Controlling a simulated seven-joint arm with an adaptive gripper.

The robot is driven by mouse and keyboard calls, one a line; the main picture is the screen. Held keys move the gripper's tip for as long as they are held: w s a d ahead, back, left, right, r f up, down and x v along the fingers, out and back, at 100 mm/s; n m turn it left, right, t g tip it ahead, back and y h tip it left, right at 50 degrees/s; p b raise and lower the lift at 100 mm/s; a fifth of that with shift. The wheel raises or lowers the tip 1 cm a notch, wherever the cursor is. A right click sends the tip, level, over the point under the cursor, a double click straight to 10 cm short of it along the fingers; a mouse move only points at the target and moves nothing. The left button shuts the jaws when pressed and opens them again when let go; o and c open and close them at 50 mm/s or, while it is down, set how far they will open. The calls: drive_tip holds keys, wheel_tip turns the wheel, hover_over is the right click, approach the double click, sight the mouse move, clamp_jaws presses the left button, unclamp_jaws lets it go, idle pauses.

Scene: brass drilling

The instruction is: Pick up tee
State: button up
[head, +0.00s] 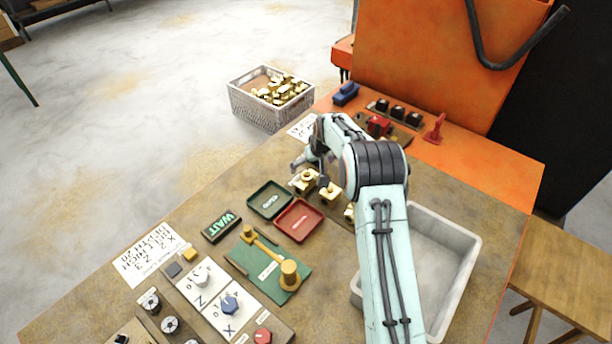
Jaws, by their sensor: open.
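Several brass fittings that look like tees stand in a row on the brown workbench. One brass tee (304,181) is at the far left end of the row, a second brass fitting (330,194) is just to its right, and another (349,213) is partly hidden by my arm. My gripper (311,172) is open and just above the first two fittings, its fingers pointing down and to the left. Nothing shows between its fingers. I cannot tell whether a finger touches a fitting.
A green tray (270,200) and a red tray (299,221) lie left of the fittings. A gold handle-like part (264,254) lies on a green mat. A grey bin (462,243) stands right of my arm. A basket (262,110) of brass parts stands beyond the bench.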

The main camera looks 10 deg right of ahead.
sight(309, 174)
drive_tip(key=x, duration=0.6)
drive_tip(key=shift+f, duration=0.35)
